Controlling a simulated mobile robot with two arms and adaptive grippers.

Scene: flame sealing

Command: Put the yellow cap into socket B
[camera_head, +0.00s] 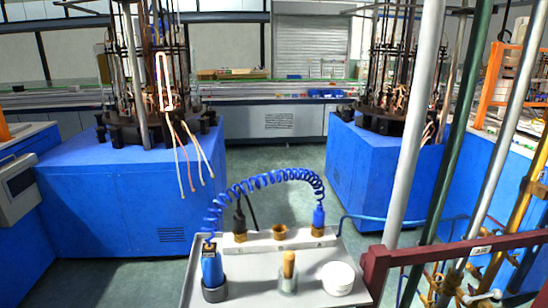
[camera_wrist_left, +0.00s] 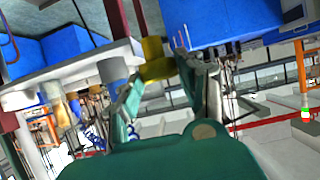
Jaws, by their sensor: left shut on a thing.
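In the left wrist view my left gripper (camera_wrist_left: 158,75) is shut on the yellow cap (camera_wrist_left: 153,47), which sits between its two fingertips. Neither gripper shows in the head view. There, a pale bar (camera_head: 262,239) on the grey tray (camera_head: 245,283) carries three brass sockets. A black plug (camera_head: 239,218) stands in the left one and a blue plug (camera_head: 319,216) in the right one. The middle brass socket (camera_head: 280,232) has nothing standing in it. I cannot read any socket letters. My right gripper is not in view.
A blue coiled hose (camera_head: 265,180) arches over the bar. A blue torch (camera_head: 212,266) in a dark holder, a glass jar with a cork (camera_head: 289,265) and a white round container (camera_head: 338,278) stand on the tray. Metal poles (camera_head: 413,135) rise at the right.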

